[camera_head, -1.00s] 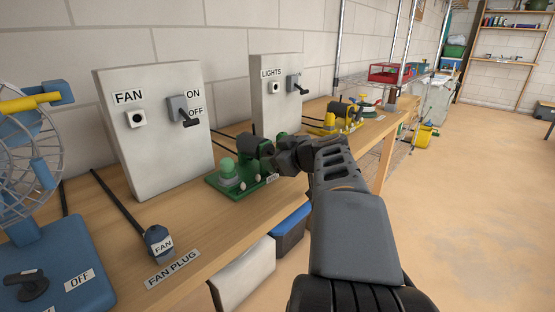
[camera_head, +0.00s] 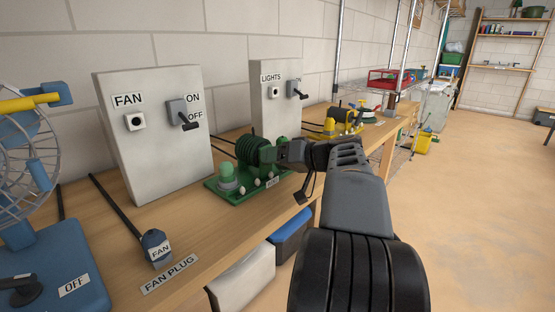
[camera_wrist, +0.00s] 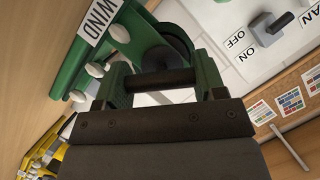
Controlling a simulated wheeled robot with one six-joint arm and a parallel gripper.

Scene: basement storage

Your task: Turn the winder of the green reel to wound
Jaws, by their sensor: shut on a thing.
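In the wrist view the dark bar of the winder (camera_wrist: 160,81) lies just ahead of my gripper. The reel's green base (camera_wrist: 85,50) and a label reading WIND (camera_wrist: 98,18) show at upper left. My gripper hides part of the winder, so its exact turn cannot be told.
The FAN box (camera_head: 155,150) stands left of the reel, with the fan plug (camera_head: 156,247) and blue fan base (camera_head: 60,265) nearer. The LIGHTS box (camera_head: 277,105) is behind. A yellow reel (camera_head: 345,122) stands farther along the bench. Open floor lies at right.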

